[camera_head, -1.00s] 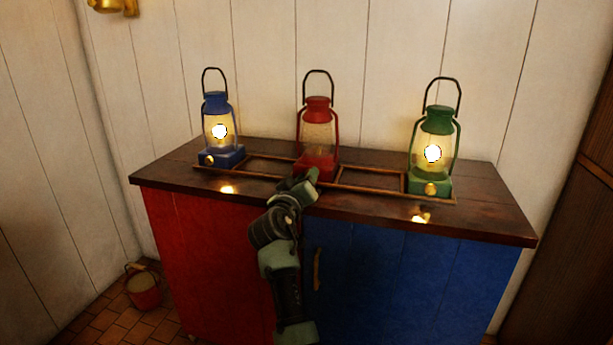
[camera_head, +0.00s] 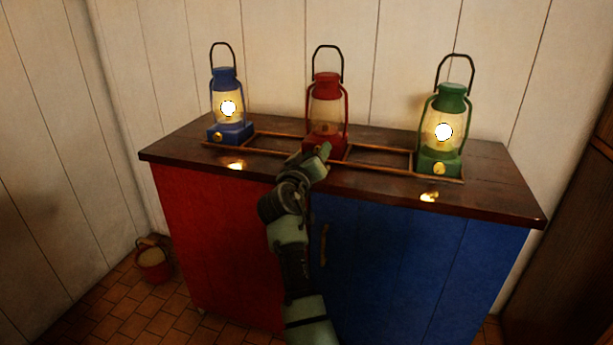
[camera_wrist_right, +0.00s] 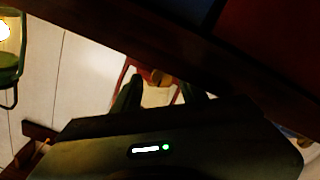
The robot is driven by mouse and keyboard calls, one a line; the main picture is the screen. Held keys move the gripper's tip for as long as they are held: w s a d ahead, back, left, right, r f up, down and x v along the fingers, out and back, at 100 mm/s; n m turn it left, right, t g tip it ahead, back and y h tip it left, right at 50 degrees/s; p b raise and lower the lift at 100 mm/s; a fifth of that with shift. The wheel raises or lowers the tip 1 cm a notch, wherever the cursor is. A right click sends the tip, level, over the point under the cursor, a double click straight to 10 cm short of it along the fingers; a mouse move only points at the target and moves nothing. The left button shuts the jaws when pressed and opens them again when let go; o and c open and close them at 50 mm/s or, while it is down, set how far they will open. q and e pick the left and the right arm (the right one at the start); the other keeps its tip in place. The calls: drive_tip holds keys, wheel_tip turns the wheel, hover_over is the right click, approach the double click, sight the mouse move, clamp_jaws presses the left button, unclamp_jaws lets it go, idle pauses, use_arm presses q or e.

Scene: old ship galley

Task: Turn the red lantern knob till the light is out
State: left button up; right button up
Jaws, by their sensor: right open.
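The red lantern (camera_head: 326,101) stands upright in the middle of the cabinet top, and its glass is dark, with no flame glow. My right gripper (camera_head: 322,153) is at the front of its base and hides the knob in the head view. I cannot tell whether a finger touches the knob. My left gripper is not in view.
A lit blue lantern (camera_head: 224,82) stands to the left and a lit green lantern (camera_head: 452,104) to the right. A low wooden rack (camera_head: 379,168) runs between them on the dark cabinet top (camera_head: 490,189). A bucket (camera_head: 153,262) is on the tiled floor.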

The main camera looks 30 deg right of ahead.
drive_tip(key=shift+a+f, duration=0.1)
drive_tip(key=shift+f, duration=0.15)
